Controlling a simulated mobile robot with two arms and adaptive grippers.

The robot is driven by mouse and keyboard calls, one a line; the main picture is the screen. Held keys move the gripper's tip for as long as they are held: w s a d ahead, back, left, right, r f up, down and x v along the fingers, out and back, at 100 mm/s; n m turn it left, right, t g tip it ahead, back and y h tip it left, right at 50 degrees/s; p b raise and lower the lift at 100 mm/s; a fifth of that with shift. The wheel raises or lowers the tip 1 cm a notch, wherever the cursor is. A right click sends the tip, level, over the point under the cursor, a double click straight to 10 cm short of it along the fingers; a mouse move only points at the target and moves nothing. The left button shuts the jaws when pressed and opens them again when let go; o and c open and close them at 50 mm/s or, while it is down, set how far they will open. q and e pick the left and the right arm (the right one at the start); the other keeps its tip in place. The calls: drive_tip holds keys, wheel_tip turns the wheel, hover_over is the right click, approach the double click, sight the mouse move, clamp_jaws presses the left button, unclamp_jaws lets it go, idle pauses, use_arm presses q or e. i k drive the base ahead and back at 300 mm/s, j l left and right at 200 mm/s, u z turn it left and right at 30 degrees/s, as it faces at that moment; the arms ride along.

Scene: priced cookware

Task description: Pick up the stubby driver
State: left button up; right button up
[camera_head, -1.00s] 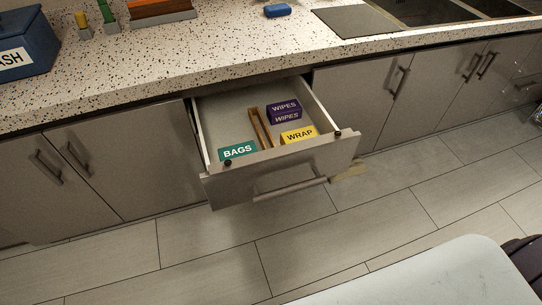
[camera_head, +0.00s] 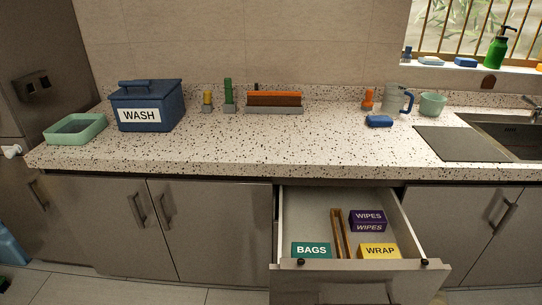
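I cannot tell for sure which thing is the stubby driver. A short yellow-handled tool (camera_head: 207,97) stands upright in a small grey holder at the back of the counter. A taller green-handled tool (camera_head: 228,92) stands upright in a similar holder just to its right. A short orange object (camera_head: 368,99) stands upright farther right, near the wall. Their lower ends are hidden or too small to make out. Neither of my grippers shows in the view.
An open drawer (camera_head: 299,225) juts out, holding BAGS, WIPES and WRAP boxes and a wooden divider. The speckled counter (camera_head: 270,145) is clear in front. A blue WASH box (camera_head: 147,104), green tray (camera_head: 76,130), orange-brown block (camera_head: 273,101), blue sponge (camera_head: 379,121), mug and bowl stand on it.

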sight(208, 94)
drive_tip(key=i+j+z, duration=0.1)
drive_tip(key=j+z, duration=0.15)
drive_tip(key=z, duration=0.15)
drive_tip(key=i+j+z, duration=0.1)
drive_tip(key=j+z, duration=0.15)
drive_tip(key=z, duration=0.15)
